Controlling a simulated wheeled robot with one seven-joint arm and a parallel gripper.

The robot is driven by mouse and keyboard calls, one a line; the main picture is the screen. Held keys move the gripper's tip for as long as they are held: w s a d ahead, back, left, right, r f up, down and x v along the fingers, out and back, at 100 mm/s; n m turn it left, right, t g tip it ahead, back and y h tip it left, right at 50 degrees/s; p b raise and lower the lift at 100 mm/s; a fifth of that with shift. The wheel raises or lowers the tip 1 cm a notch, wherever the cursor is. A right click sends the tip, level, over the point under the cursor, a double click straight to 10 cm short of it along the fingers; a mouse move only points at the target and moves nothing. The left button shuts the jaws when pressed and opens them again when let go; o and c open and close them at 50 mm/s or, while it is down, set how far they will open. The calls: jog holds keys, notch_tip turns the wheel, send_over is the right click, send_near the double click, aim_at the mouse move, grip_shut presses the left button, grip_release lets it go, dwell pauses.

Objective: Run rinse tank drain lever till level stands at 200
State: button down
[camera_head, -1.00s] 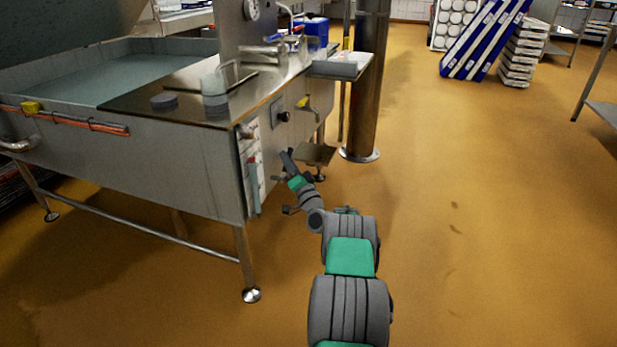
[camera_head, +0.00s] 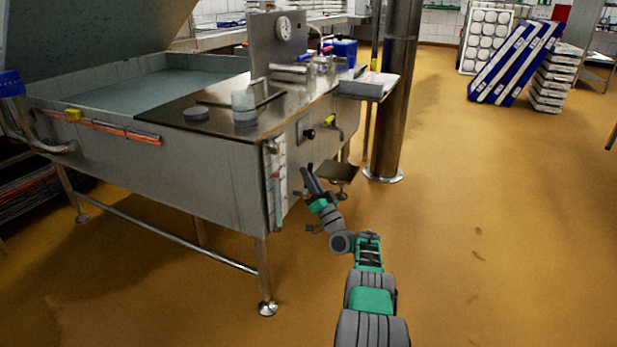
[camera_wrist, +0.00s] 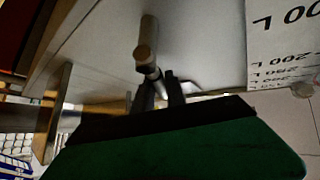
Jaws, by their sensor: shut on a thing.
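The steel rinse tank (camera_head: 190,172) stands at the left in the head view, with greyish water (camera_head: 150,88) inside. A white level gauge strip (camera_head: 282,190) with a tube hangs on its near corner; its reading is too small to tell. In the wrist view the scale (camera_wrist: 285,45) shows upside-down litre marks, one seemingly 200 L; no level line is clear there. The drain lever (camera_wrist: 147,42) shows as a tan rod end running down to my gripper (camera_wrist: 160,92). My gripper (camera_head: 309,178) is shut on it, beside the gauge; the fingers hide part of the lever.
A steel column (camera_head: 395,100) rises behind that. Blue and white panels (camera_head: 515,62) and stacked trays (camera_head: 552,80) stand at the back right. The brown floor (camera_head: 500,220) at the right is clear.

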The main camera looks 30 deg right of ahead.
jog(key=shift+d, duration=0.1)
jog(key=c, duration=1.6)
grip_release()
jog(key=shift+s, duration=0.1)
jog(key=shift+o, duration=1.2)
jog(key=p+v, duration=0.2)
jog(key=v, duration=0.5)
jog(key=shift+s+f, duration=0.2)
jog(key=shift+s, duration=0.1)
